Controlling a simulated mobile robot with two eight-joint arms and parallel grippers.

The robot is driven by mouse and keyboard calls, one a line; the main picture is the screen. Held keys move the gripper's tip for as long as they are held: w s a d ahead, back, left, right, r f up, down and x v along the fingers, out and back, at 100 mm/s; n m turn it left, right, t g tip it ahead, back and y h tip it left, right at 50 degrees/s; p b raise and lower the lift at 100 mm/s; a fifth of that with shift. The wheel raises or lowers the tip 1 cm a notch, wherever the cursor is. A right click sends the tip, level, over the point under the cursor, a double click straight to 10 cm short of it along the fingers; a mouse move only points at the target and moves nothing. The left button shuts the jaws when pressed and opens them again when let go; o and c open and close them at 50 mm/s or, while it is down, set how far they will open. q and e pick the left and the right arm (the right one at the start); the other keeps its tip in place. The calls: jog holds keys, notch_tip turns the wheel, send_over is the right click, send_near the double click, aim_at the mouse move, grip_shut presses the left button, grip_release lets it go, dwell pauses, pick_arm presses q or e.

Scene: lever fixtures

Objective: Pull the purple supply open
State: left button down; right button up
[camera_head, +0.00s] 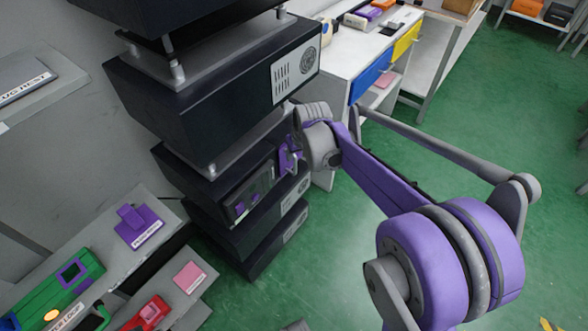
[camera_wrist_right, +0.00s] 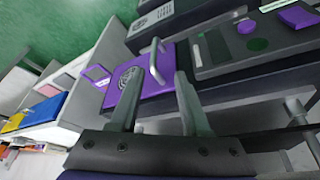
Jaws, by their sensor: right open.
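The purple supply is a purple front panel (camera_wrist_right: 142,92) with a round grille and a light bar handle (camera_wrist_right: 154,60), set in a dark rack unit. In the head view a little of the purple panel (camera_head: 286,160) shows beside my right wrist. My right gripper (camera_wrist_right: 159,82) is open, its two fingers pointing at the panel with the handle just beyond and between the tips. I cannot tell whether the fingers touch the panel. In the head view the right gripper (camera_head: 293,147) is mostly hidden by its own wrist. My left gripper is not in view.
Dark rack units (camera_head: 215,75) stack above and below the panel. A control strip (camera_wrist_right: 255,38) with purple and green buttons sits beside it. A bench with blue and yellow fronts (camera_head: 371,75) stands behind. Lower left, a sloped shelf holds a purple switch (camera_head: 138,222). Green floor right is clear.

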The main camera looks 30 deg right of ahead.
aim_at(296, 160)
jog(key=x, duration=0.4)
jog(key=b+x, duration=0.1)
jog(key=x, duration=0.3)
jog(key=d+b+x, duration=0.1)
jog(key=x, duration=0.3)
jog(key=shift+w+d, duration=0.15)
jog(key=shift+w, duration=0.15)
jog(key=shift+r, duration=0.1)
grip_shut()
dwell(0.8)
